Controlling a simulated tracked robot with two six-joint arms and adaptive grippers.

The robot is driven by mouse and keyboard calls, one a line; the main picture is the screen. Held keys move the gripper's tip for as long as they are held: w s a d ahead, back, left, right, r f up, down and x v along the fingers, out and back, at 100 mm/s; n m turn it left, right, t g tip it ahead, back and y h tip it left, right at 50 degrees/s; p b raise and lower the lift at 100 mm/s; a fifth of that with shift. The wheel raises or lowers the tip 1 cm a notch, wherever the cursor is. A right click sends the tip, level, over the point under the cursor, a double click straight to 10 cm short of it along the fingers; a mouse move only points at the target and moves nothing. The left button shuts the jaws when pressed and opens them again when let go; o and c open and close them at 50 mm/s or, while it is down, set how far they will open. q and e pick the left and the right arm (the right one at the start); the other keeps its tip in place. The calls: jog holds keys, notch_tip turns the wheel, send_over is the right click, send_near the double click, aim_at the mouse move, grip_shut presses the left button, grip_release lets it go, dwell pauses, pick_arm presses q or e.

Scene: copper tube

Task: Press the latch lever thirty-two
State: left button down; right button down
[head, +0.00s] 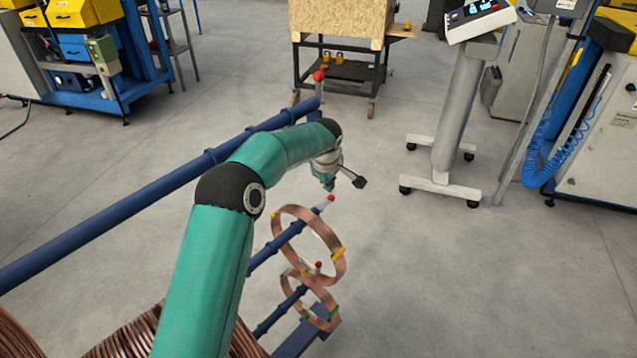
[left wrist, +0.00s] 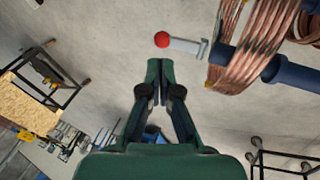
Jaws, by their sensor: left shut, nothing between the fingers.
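Latch levers with red knobs and pale stems sit at the ends of blue bars. One lever (head: 319,79) stands on the upper bar's end. Another lever (head: 327,202) is at the middle bar, just below my left gripper (head: 328,184). A third lever (head: 318,266) is at the lower bar. No number is readable, so I cannot tell which is thirty-two. In the left wrist view a red-knobbed lever (left wrist: 183,45) lies just beyond the tips of my left gripper (left wrist: 160,72), apart from them. The gripper's fingers are together and empty. My right gripper is not in view.
Copper coils with yellow ties (head: 335,240) and green ties (head: 290,292) hang around the middle and lower bars. The upper blue bar (head: 150,195) runs behind my arm. A wheeled stand (head: 452,115) and wooden crate (head: 340,18) are farther off. Floor right of the rack is clear.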

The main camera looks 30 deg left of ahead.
pick_arm(q)
jog(key=shift+r, duration=0.1)
jog(key=w+d+r+p, duration=0.2)
jog(key=d+r, duration=0.1)
jog(key=r, duration=1)
jog(key=shift+w, duration=0.15)
jog(key=shift+d, duration=0.1)
